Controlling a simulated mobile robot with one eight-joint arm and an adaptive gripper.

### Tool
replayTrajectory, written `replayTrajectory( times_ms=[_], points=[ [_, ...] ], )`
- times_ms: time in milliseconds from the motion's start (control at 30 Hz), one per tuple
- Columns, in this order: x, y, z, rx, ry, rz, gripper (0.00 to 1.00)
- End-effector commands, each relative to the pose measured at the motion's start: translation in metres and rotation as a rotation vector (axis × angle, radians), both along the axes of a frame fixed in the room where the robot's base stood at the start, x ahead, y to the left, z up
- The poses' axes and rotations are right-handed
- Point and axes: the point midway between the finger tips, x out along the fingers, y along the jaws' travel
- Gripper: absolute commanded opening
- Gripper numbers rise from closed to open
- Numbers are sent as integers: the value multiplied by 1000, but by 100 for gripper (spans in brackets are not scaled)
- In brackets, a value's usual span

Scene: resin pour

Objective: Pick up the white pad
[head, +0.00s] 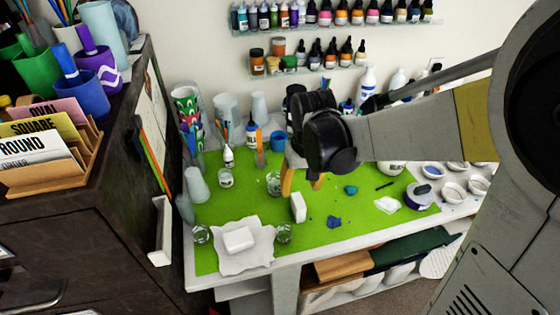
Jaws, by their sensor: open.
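A white rectangular block (239,239) with rounded corners lies on a crumpled white sheet (258,253) at the front left of the green mat. A second white block (298,207) stands upright on the mat, to the right and farther back. I cannot tell for certain which of these is the white pad. My gripper (302,184) has yellow-orange fingers and points down over the mat, just behind the upright block in the picture. It is open and nothing shows between its fingers. Whether it touches the upright block cannot be told.
Small glasses (284,234) (201,234) flank the sheet. Cups and a small bottle (228,156) stand at the back left. Blue lumps (334,222) and a round blue-and-white container (419,196) are to the right. A dark cabinet (90,235) borders the left. The mat's front middle is clear.

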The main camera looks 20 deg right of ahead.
Motion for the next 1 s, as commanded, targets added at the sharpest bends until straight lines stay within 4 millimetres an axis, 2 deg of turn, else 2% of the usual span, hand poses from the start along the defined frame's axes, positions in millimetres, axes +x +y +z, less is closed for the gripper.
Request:
replayTrajectory(
  times_ms=[300,567,800,1000],
  points=[
    [7,0,-51,0,7,0,54],
    [7,0,-69,0,6,0,54],
    [9,0,-107,0,6,0,54],
    [9,0,-109,0,6,0,54]
  ],
)
